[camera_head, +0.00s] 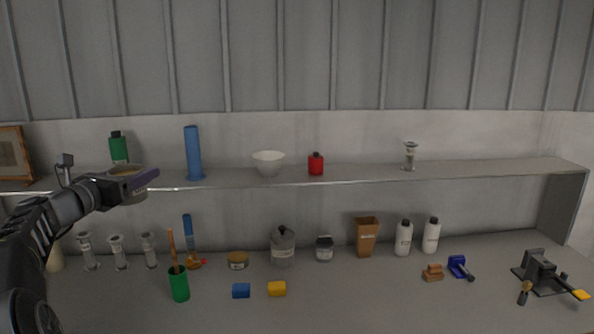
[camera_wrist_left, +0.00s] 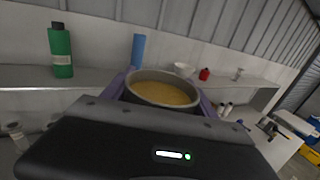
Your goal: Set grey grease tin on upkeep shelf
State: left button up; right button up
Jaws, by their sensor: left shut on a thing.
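The grey grease tin (camera_head: 134,196) is an open round tin with yellowish grease inside. My left gripper (camera_head: 140,183) is shut on it, with purple fingers along its sides. The tin is held upright or nearly so, overlapping the shelf's front edge at the left in the head view. In the left wrist view the tin (camera_wrist_left: 163,92) sits between the fingers (camera_wrist_left: 163,98), with the shelf behind it. I cannot tell whether it touches the shelf. The upkeep shelf (camera_head: 360,178) is a long grey board on the back wall. My right gripper is not in view.
On the shelf stand a green bottle (camera_head: 118,149), a blue cylinder (camera_head: 193,155), a white bowl (camera_head: 268,162), a red container (camera_head: 316,164) and a glass vessel (camera_head: 410,156). A picture frame (camera_head: 13,155) is far left. Several items crowd the bench (camera_head: 350,300) below. The shelf's right part is clear.

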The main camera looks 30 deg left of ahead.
aim_at(167, 178)
jog(key=i+j, duration=1)
